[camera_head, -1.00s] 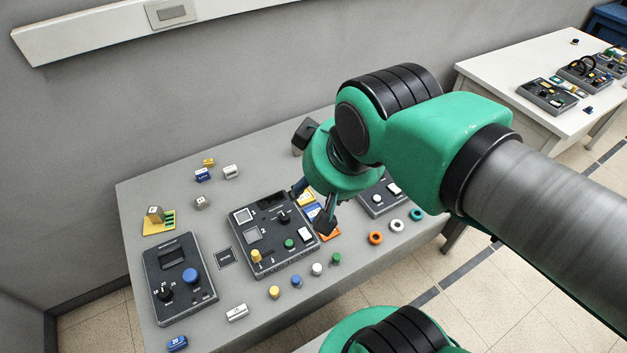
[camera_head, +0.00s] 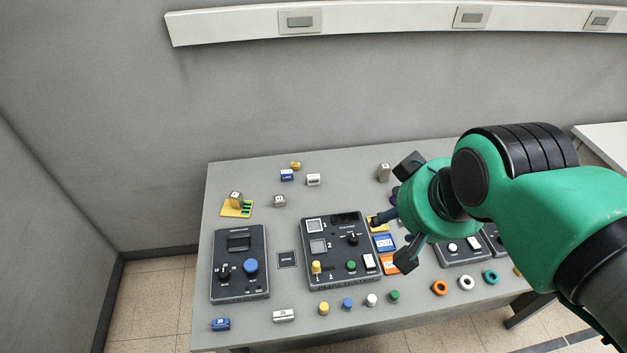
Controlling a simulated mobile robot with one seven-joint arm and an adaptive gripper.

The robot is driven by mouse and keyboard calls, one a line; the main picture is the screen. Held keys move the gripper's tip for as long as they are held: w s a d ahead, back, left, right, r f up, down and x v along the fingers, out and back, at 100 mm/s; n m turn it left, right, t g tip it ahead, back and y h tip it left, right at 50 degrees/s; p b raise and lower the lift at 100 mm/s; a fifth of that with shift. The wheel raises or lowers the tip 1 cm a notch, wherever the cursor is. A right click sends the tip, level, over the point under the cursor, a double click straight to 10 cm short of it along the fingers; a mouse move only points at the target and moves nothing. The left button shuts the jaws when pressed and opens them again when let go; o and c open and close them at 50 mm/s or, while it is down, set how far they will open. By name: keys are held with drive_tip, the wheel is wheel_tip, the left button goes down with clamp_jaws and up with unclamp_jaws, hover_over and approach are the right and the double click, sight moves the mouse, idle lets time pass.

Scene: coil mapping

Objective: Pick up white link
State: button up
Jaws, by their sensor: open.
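Two white blocks could be the white link, and I cannot tell which is meant. One white block (camera_head: 313,180) lies at the back left of the grey table, beside a blue block (camera_head: 287,175) and a small yellow block (camera_head: 295,165). Another white block (camera_head: 283,315) with a dark mark lies near the front edge. My gripper (camera_head: 391,241) is open, its fingers apart, over the coloured cards right of the middle panel. It is well to the right of both white blocks and appears empty. My wrist hides part of the table behind it.
A dark panel with a blue knob (camera_head: 239,287) and a larger middle panel (camera_head: 335,280) stand on the table (camera_head: 345,187). Small pegs and a white ring (camera_head: 466,283) line the front. A yellow-based stand (camera_head: 230,211) is at left. The back middle of the table is mostly clear.

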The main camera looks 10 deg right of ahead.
idle(0.4)
drive_tip(key=w+a+r+m+g+p, duration=0.1)
drive_tip(key=w+r+m+p, duration=0.25)
drive_tip(key=w, duration=1.15)
drive_tip(key=m+g+y+p, duration=0.2)
drive_tip(key=m+g+p, duration=0.4)
drive_tip(key=m, duration=0.9)
hover_over(314, 177)
drive_tip(key=d+p, duration=0.1)
drive_tip(key=d, duration=0.1)
wheel_tip(314, 177, down, 31)
drive_tip(key=t, duration=0.1)
drive_tip(key=shift+w+f, duration=0.1)
drive_tip(key=shift+f, duration=0.1)
drive_tip(key=shift+a+f, duration=0.2)
drive_tip(key=shift+f, duration=1.2)
drive_tip(key=shift+a+f, duration=0.25)
drive_tip(key=shift+f, duration=1.1)
drive_tip(key=shift+a+f, duration=0.2)
drive_tip(key=shift+f, duration=1.2)
